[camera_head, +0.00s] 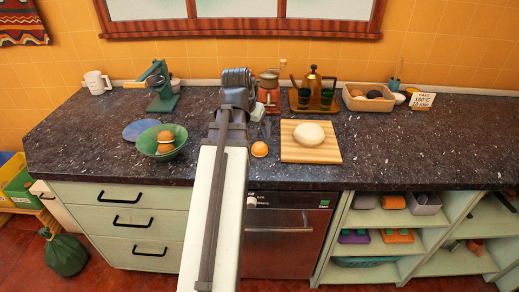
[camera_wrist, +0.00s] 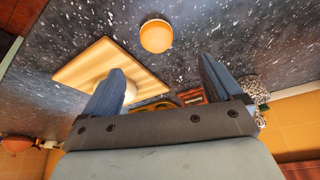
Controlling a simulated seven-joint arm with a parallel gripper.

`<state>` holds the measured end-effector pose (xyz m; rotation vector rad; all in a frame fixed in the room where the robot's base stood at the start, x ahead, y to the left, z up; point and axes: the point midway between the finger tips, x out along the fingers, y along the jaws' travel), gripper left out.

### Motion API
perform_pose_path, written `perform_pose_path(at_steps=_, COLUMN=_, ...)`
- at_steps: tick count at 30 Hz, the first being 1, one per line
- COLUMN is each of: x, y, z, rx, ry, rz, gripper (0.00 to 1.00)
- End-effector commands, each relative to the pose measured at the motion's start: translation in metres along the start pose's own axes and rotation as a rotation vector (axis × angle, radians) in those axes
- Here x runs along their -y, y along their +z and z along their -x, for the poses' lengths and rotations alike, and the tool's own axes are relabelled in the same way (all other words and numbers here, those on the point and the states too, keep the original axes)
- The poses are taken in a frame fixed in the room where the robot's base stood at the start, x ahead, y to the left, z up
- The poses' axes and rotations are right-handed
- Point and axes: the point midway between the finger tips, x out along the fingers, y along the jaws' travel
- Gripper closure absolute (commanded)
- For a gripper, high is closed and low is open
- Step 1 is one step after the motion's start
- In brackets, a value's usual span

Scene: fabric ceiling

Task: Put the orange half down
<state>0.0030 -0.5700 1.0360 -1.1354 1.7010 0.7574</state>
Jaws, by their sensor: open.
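An orange half (camera_head: 260,149) lies on the dark speckled countertop, just left of the wooden board, in the head view. It also shows in the wrist view (camera_wrist: 157,36), beyond and between the fingertips, apart from both. My gripper (camera_wrist: 160,80) is open, with its two blue-grey fingers spread wide and nothing between them. In the head view my arm reaches over the counter and its end is left of the orange half; the fingers are hard to make out there.
The wooden board (camera_head: 311,155) with a pale round dough (camera_head: 309,132) is right of the orange half. A green bowl (camera_head: 163,153) with brown round things stands left of my arm. A green juicer press (camera_head: 160,90), a red grinder (camera_head: 268,90) and a kettle tray (camera_head: 297,104) stand behind.

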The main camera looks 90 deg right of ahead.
Motion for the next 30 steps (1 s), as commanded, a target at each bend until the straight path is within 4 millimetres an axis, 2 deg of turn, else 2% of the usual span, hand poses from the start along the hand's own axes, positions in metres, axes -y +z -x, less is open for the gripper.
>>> perform_pose_path(at_steps=12, x=0.0, y=0.0, z=-0.048, rx=0.002, ry=0.0, rz=0.002, gripper=0.08)
perform_pose_path(at_steps=23, x=-0.001, y=0.001, z=-0.059, rx=0.001, ry=0.0, rz=0.002, gripper=0.08)
perform_pose_path(at_steps=30, x=-0.004, y=0.002, z=-0.077, rx=0.002, ry=0.001, rz=0.001, gripper=0.08)
